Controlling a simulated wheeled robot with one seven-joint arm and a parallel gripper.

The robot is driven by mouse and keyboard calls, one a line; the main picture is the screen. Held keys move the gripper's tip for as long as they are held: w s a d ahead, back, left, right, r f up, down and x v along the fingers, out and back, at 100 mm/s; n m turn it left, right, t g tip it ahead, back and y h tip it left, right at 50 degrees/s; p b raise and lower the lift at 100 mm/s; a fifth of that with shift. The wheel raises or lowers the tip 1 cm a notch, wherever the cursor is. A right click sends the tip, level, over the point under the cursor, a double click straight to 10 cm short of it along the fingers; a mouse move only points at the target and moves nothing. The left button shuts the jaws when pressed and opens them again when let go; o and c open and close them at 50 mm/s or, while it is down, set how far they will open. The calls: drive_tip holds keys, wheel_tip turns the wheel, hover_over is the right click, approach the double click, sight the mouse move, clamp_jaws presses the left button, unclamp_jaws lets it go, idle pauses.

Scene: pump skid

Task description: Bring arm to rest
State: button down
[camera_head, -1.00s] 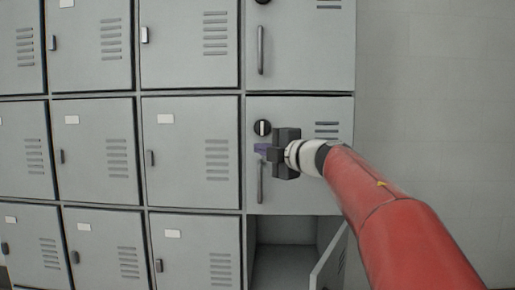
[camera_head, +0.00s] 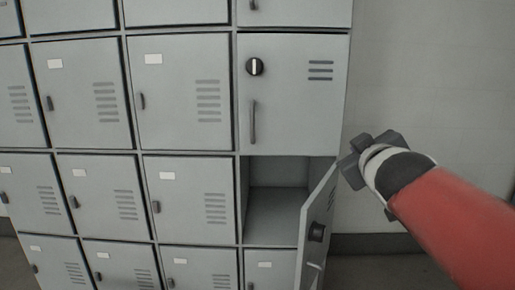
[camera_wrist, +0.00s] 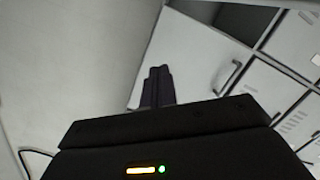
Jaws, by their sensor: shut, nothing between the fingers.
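My gripper (camera_head: 352,160) is at the right in the head view, by the upper edge of an open locker door (camera_head: 318,222). I cannot tell whether it touches the door. In the wrist view the dark fingers of my gripper (camera_wrist: 157,88) are together, with nothing between them. My red arm reaches in from the lower right of the head view.
A bank of grey lockers (camera_head: 190,90) fills the left and middle. The open locker compartment (camera_head: 277,205) looks empty. A bare wall (camera_head: 430,80) is at the right.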

drive_tip(key=s+a+f+m+g, duration=0.1)
drive_tip(key=s+f+m+g, duration=0.1)
drive_tip(key=s+f, duration=0.5)
drive_tip(key=s+a+f+m+g+y, duration=0.1)
drive_tip(key=s+a+f+m+g, duration=0.1)
drive_tip(key=s+f+g, duration=0.3)
drive_tip(key=s+a+f+m+g, duration=0.2)
drive_tip(key=s+f+g, duration=0.1)
drive_tip(key=s+f, duration=0.6)
wheel_tip(320, 180, down, 4)
drive_tip(key=shift+s+r+y, duration=0.15)
drive_tip(key=shift+s+y, duration=0.15)
drive_tip(key=shift+s, duration=0.1)
